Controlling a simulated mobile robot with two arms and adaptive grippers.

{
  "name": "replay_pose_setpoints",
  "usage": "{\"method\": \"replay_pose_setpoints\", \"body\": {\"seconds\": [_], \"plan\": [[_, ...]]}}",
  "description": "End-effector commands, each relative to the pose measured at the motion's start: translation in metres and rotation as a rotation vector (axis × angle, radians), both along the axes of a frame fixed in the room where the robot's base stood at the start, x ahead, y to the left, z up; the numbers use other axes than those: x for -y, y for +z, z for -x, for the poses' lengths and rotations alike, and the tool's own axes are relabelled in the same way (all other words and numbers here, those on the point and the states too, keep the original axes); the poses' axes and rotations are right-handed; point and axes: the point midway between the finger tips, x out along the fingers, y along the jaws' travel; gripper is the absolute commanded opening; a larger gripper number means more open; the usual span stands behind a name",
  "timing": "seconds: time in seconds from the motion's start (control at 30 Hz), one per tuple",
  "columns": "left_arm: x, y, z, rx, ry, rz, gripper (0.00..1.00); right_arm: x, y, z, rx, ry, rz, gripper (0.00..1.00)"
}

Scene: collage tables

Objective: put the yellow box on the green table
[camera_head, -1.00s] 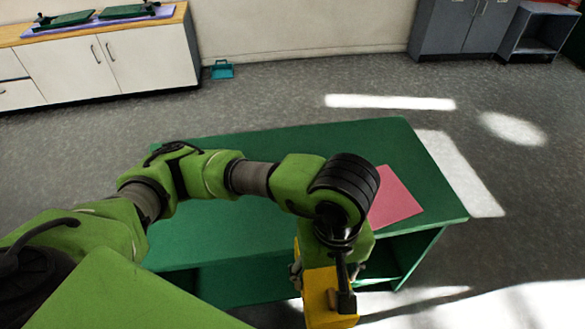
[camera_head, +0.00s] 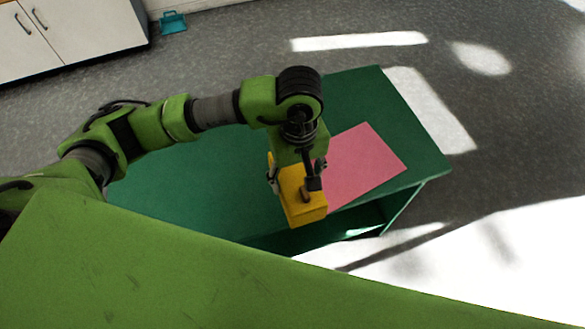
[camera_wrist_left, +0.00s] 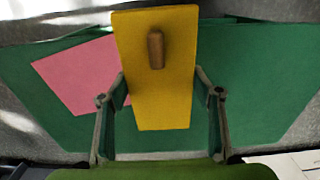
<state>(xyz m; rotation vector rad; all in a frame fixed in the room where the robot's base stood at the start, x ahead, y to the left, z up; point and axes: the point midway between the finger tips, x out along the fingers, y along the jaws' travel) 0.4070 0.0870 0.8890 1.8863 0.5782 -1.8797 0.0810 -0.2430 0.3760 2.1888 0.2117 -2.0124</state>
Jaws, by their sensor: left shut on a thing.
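The yellow box (camera_head: 303,208) has a small brown knob on one face. My left gripper (camera_head: 297,183) is shut on it, with a finger on either side. In the left wrist view the yellow box (camera_wrist_left: 156,90) stands between the two fingers (camera_wrist_left: 160,100). The green table (camera_head: 190,180) lies behind and below the box, and the box appears over its front edge. The gap between box and table is hard to judge. The green table also shows in the left wrist view (camera_wrist_left: 255,75). My right gripper is not in view.
A pink sheet (camera_head: 365,165) lies on the right part of the table, just right of the box. The table's left and middle top looks bare. An open shelf shows under the tabletop. A white cabinet (camera_head: 80,30) and a teal dustpan-like item (camera_head: 172,22) are at the back.

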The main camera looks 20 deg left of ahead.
Motion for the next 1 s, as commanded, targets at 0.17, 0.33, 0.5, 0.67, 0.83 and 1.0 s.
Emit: {"method": "replay_pose_setpoints", "body": {"seconds": [0.17,0.33,0.5,0.67,0.83,1.0], "plan": [[-0.011,-0.033,-0.027,-0.005,0.005,-0.002,0.24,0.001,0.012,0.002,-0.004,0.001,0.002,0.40],[-0.015,-0.050,-0.040,-0.001,0.001,0.000,0.24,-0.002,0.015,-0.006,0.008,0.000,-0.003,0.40],[-0.019,-0.062,-0.048,-0.003,0.002,-0.001,0.24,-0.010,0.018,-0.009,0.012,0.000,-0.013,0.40],[-0.017,-0.083,-0.046,-0.004,0.001,0.001,0.24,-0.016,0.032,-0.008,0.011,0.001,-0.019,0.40],[-0.018,-0.091,-0.047,-0.001,-0.001,-0.001,0.24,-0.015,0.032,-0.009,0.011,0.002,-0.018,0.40],[-0.018,-0.091,-0.047,-0.002,-0.001,-0.001,0.74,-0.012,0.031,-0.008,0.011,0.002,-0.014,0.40]]}}
